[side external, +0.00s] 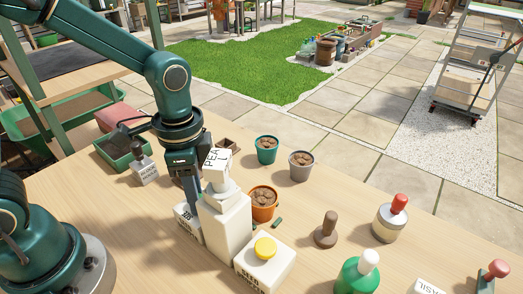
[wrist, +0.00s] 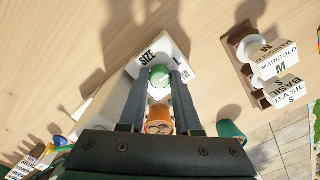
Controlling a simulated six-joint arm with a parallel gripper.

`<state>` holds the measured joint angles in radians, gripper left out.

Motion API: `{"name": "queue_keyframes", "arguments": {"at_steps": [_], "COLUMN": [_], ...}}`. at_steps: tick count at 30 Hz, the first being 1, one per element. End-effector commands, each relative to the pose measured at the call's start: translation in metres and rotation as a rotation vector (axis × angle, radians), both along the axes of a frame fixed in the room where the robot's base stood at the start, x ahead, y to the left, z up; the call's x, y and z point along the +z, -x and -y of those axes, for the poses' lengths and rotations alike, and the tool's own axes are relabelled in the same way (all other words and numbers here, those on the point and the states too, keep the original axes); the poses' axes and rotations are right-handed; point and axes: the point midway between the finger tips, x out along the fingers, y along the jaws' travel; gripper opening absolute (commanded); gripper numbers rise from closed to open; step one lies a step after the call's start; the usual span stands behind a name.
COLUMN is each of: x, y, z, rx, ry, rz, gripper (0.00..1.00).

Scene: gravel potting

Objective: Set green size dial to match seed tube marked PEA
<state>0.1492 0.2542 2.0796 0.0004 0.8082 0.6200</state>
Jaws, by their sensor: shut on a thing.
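The green size dial (wrist: 159,76) sits on a white box (wrist: 147,58) lettered SIZE, with L and M marks readable in the wrist view. My gripper (wrist: 160,78) is shut on the dial, one dark finger at each side. In the side view, my gripper reaches down behind a tall white block, which hides the dial and its fingertips; part of the dial's box (side external: 187,222) shows. The seed tube marked PEA (side external: 216,165) stands upright there, its label facing the camera. I cannot read a size on it. The dial's pointer setting is unclear.
A tall white block (side external: 227,222) stands close by my gripper. A yellow button (side external: 265,247) tops another white box. Orange (side external: 263,202), green (side external: 267,148) and grey (side external: 300,165) pots stand behind. Tubes marked MARIGOLD (wrist: 277,63) and BASIL (wrist: 288,92) show in the wrist view.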

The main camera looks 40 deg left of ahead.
Motion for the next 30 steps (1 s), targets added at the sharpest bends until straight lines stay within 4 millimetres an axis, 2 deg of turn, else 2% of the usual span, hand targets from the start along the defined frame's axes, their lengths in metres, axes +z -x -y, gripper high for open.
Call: {"name": "queue_keyframes", "arguments": {"at_steps": [1,2,3,14,24,30], "x": [0.001,0.001,0.001,0.004,0.044,0.052], "y": [0.0,0.0,0.0,-0.001,-0.001,0.0], "z": [0.0,0.0,0.0,0.0,0.0,0.0], "rx": [0.002,0.002,0.001,0.0,0.0,0.0], "ry": [0.001,0.001,0.001,0.001,0.001,0.001], "rz": [0.001,0.001,0.001,0.002,0.004,0.002], "gripper": [0.43,0.55,0.62,0.62,0.62,0.62]}}
